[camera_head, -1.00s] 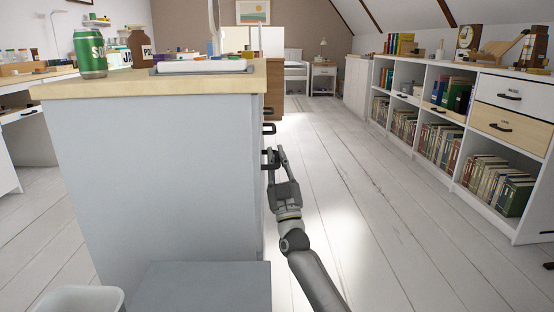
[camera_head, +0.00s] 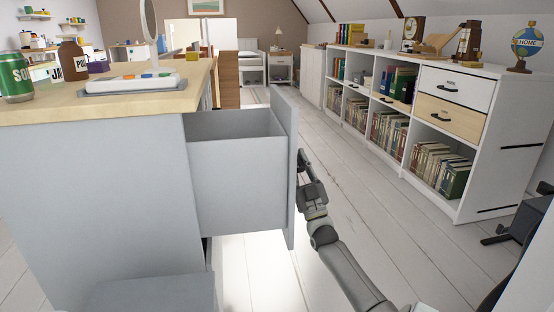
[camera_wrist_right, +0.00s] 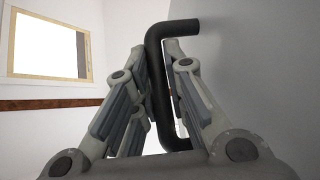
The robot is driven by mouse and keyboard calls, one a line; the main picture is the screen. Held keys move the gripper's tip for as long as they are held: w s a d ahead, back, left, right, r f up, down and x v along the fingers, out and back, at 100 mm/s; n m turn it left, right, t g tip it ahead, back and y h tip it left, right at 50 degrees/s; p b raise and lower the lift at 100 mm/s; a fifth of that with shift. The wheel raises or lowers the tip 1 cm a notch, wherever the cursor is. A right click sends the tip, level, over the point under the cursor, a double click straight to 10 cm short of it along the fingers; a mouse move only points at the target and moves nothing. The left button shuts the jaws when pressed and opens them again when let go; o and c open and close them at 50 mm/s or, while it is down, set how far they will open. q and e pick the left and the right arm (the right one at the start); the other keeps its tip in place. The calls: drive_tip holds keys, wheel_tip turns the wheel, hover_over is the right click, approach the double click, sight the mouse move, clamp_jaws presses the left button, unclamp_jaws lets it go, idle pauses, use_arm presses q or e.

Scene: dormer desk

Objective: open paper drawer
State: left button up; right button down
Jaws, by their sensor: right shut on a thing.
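A grey drawer (camera_head: 235,185) stands well out from the right side of the pale grey desk cabinet (camera_head: 100,205). Its front panel (camera_head: 290,165) faces right, and its top is open; the bottom inside is hidden. My right gripper (camera_head: 304,163) is at the outer face of that panel. In the right wrist view, the black bar handle (camera_wrist_right: 156,85) lies between the fingers of my right gripper (camera_wrist_right: 158,62), which is shut on it. In the head view the handle is hidden behind the panel and gripper. My left gripper is not in view.
The wooden desk top (camera_head: 60,108) carries a green can (camera_head: 15,78), a brown bottle (camera_head: 73,60) and a white tray (camera_head: 135,83). A white bookshelf (camera_head: 468,200) runs along the right. Pale floorboards (camera_head: 370,190) lie clear between. A dark chair (camera_head: 525,240) is at lower right.

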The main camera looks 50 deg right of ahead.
drive_tip(key=shift+s+d, duration=0.6)
drive_tip(key=shift+d, duration=0.05)
drive_tip(key=shift+f, duration=0.1)
drive_tip(key=c, duration=1.5)
unclamp_jaws()
drive_tip(key=shift+o, duration=0.2)
drive_tip(key=v, duration=1.2)
drive_tip(key=shift+s, duration=0.1)
